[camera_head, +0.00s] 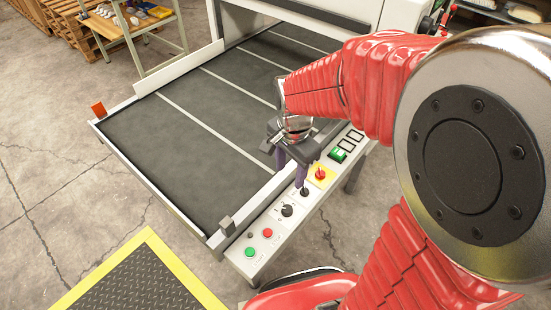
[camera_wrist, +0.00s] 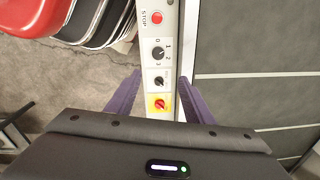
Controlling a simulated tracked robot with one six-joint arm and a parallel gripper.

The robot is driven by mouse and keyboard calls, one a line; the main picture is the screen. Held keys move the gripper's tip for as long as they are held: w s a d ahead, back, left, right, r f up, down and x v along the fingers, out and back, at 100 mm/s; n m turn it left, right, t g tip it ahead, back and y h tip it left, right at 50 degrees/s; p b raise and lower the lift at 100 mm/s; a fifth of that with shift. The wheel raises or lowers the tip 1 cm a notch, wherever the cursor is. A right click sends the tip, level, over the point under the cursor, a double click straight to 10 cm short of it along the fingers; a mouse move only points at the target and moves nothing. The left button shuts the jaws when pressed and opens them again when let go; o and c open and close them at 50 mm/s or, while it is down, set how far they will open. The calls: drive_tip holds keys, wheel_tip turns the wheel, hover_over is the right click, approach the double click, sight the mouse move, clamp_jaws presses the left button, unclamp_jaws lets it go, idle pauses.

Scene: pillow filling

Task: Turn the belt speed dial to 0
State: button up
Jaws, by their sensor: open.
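The belt speed dial (camera_head: 287,210) is a round black knob on the white control panel (camera_head: 232,255), beside the belt. In the wrist view the dial (camera_wrist: 158,53) has the numbers 0 to 3 around it; I cannot tell clearly which one its pointer faces. My gripper (camera_head: 291,172) is open and empty over the panel, with purple fingers pointing down. In the wrist view its fingers (camera_wrist: 161,80) appear on either side of the panel, level with a smaller black knob (camera_wrist: 159,81) and a red knob on yellow (camera_wrist: 159,105). The dial lies beyond the fingertips, apart from them.
A red stop button (camera_head: 267,232) and a green button (camera_head: 250,252) are near the panel's front end. A green switch (camera_head: 338,153) is farther back. The dark conveyor belt (camera_head: 190,130) is empty. A yellow-edged mat (camera_head: 135,285) lies on the floor.

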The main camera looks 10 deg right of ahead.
sight(287, 208)
drive_tip(key=f+m, duration=0.1)
drive_tip(key=f, duration=0.1)
drive_tip(key=w+f+m, duration=0.1)
drive_tip(key=f+m+g, duration=0.1)
drive_tip(key=f, duration=0.1)
drive_tip(key=shift+w+f, duration=0.25)
drive_tip(key=shift+f, duration=0.1)
drive_tip(key=shift+f, duration=0.15)
drive_tip(key=f, duration=1.3)
drive_tip(key=shift+s+f, duration=0.25)
drive_tip(key=shift+s, duration=0.15)
drive_tip(key=shift+c, duration=0.4)
drive_tip(key=c, duration=1)
drive_tip(key=shift+o, duration=0.2)
